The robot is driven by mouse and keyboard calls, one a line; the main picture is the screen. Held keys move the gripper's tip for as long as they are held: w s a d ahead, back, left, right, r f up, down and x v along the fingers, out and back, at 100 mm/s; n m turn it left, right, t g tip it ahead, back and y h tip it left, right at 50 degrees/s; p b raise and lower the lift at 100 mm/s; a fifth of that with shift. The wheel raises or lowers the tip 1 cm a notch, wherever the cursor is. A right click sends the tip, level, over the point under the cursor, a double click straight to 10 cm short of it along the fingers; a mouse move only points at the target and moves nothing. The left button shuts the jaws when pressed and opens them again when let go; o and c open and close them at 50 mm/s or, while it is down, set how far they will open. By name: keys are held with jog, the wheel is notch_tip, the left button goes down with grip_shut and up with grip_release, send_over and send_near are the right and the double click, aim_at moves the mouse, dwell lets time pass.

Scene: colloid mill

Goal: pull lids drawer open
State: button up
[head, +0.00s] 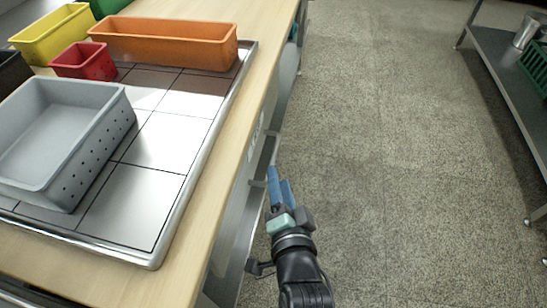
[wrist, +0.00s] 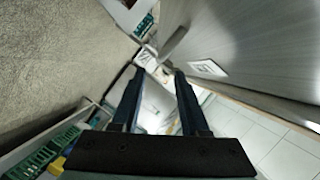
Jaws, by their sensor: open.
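The bench side (head: 232,217) below the worktop carries drawer fronts with a white label (head: 255,140) too small to read, so I cannot tell which drawer is the lids one. In the wrist view a grey drawer front (wrist: 250,40) bears a white label (wrist: 207,67), and a grey bar handle (wrist: 175,42) stands out from it. My gripper (head: 279,182) is beside the bench side, below the worktop edge. Its two blue fingers are apart and empty in the wrist view (wrist: 156,72), with the handle beyond the fingertips. I cannot tell whether they touch it.
On the worktop (head: 130,285) a metal tray (head: 150,258) holds a grey perforated bin (head: 55,190), with orange (head: 165,45), red (head: 85,62) and yellow (head: 52,35) bins behind. The floor (head: 390,150) right of my gripper is clear. A metal shelf (head: 510,85) stands at far right.

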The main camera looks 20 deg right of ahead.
aim_at(274, 155)
jog(key=b+x, duration=0.2)
jog(key=x, duration=0.6)
jog(key=shift+w, duration=0.3)
grip_shut()
dwell(1.1)
